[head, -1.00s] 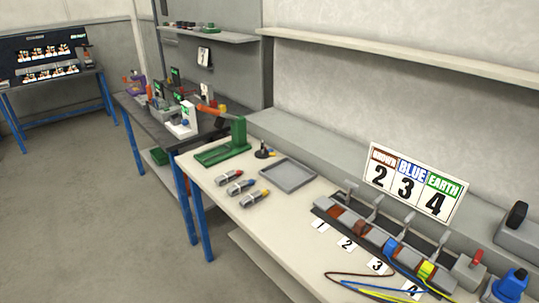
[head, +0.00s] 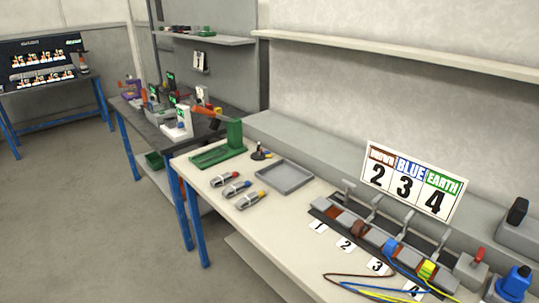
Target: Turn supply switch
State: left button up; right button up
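A grey box with a black rotary knob (head: 517,212) stands at the right edge of the head view, on the grey ledge behind the bench. A smaller grey box with a red lever (head: 478,257) stands in front of it, at the right end of the terminal row. No label shows which of these is the supply switch. Neither of my grippers is in view.
The cream workbench (head: 277,222) holds a terminal row (head: 380,240), loose wires (head: 370,287), a grey tray (head: 284,177) and a green stand (head: 222,150). A blue connector (head: 514,281) is at lower right. A number sign (head: 414,182) stands behind. Floor (head: 100,215) is clear at left.

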aim_at(479, 255)
jog(key=z, duration=1.55)
